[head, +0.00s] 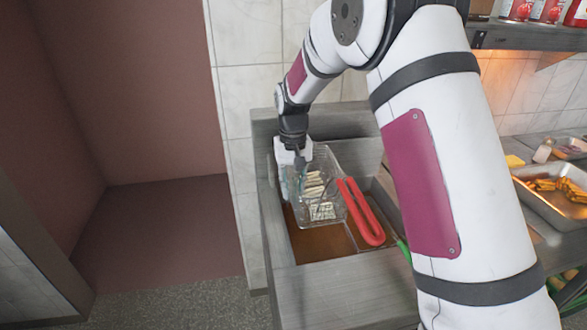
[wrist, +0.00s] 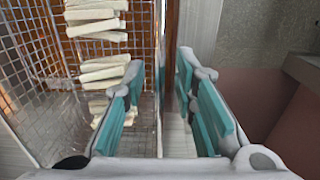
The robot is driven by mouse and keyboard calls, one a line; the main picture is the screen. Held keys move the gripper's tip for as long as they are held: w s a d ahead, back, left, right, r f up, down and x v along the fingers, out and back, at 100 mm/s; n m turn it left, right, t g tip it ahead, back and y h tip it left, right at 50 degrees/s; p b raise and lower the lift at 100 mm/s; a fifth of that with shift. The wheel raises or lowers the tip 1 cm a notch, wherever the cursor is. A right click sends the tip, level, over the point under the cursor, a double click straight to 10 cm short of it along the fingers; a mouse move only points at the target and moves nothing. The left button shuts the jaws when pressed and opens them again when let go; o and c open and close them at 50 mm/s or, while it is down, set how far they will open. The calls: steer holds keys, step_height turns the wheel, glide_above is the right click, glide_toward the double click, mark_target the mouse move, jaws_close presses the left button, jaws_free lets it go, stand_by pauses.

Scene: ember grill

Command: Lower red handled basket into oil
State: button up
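The wire basket (head: 322,190) holds several pale fries (head: 318,205) and has a red handle (head: 361,212) on its right side. It is at the fryer vat with brown oil (head: 325,246); I cannot tell how far its bottom is from the oil. My gripper (head: 291,178) points down at the basket's left side. In the wrist view, the teal-padded fingers (wrist: 160,85) stand apart. The left finger is on the inside of the basket, over the fries (wrist: 98,70), and the right finger is outside. The basket's side wall (wrist: 159,60) runs between them, with visible gaps.
The grey fryer housing (head: 300,295) surrounds the vat. A green handle (head: 403,250) shows partly behind my arm. A metal tray (head: 550,205) with cooked food stands on the right, below a shelf (head: 530,35) with red cans. Floor at left is clear.

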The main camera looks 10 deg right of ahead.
mark_target(293, 196)
steer(key=shift+f, duration=1.9)
jaws_close()
steer(key=shift+o, duration=0.3)
jaws_free()
steer(key=shift+r, duration=0.1)
